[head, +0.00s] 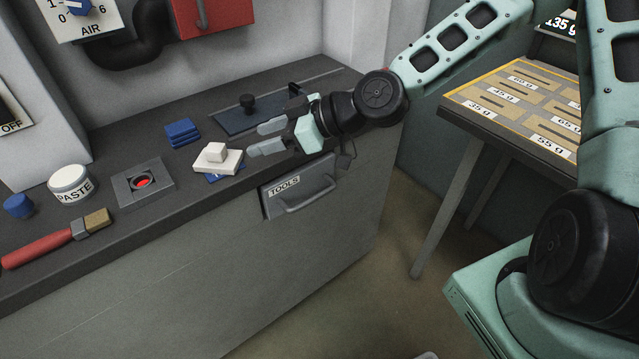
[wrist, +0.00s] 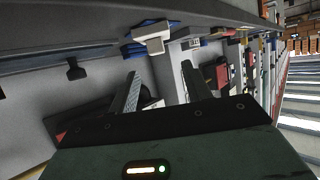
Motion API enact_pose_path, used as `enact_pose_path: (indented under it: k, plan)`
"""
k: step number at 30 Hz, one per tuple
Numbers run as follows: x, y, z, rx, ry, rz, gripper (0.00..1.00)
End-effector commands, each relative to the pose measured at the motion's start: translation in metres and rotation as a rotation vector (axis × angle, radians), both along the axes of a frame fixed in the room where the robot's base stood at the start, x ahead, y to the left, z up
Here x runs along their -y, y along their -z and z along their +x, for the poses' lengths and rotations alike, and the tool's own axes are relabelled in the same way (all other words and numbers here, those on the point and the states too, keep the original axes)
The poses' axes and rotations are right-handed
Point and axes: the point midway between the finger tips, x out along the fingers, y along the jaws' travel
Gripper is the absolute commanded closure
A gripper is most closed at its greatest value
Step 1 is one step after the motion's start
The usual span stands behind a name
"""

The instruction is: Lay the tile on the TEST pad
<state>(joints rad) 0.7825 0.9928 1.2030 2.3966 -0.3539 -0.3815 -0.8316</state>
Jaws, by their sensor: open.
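A white tile (head: 218,161) with a small white block on top lies on the bench near its front edge, left of my gripper. It covers most of a blue pad (head: 226,178) with a white mark; the lettering is largely hidden, so I cannot read TEST. The tile also shows in the wrist view (wrist: 152,38), beyond the fingertips. My gripper (head: 262,138) is open and empty, its fingers pointing left toward the tile and apart from it. Both fingers also show in the wrist view (wrist: 160,72).
A stack of blue tiles (head: 182,133) and a dark blue plate with a black knob (head: 248,104) lie behind. The TOOLS drawer (head: 298,187) is below.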

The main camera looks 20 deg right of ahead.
Motion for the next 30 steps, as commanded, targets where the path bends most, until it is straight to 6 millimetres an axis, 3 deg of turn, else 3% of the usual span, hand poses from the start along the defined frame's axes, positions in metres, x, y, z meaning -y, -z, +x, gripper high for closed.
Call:
enact_pose_path:
  k: [6,11,14,18,24,30]
  plan:
    - [-0.021,0.048,-0.068,-0.227,-0.127,-0.275,0.51]
    - [-0.006,0.066,-0.122,-0.422,-0.111,-0.553,0.51]
    - [0.009,0.059,-0.148,-0.507,-0.044,-0.692,0.51]
    - [0.025,0.032,-0.182,-0.593,0.096,-0.817,0.51]
    - [0.038,-0.009,-0.225,-0.688,0.269,-0.854,0.51]
    - [0.043,-0.026,-0.246,-0.739,0.335,-0.844,0.51]
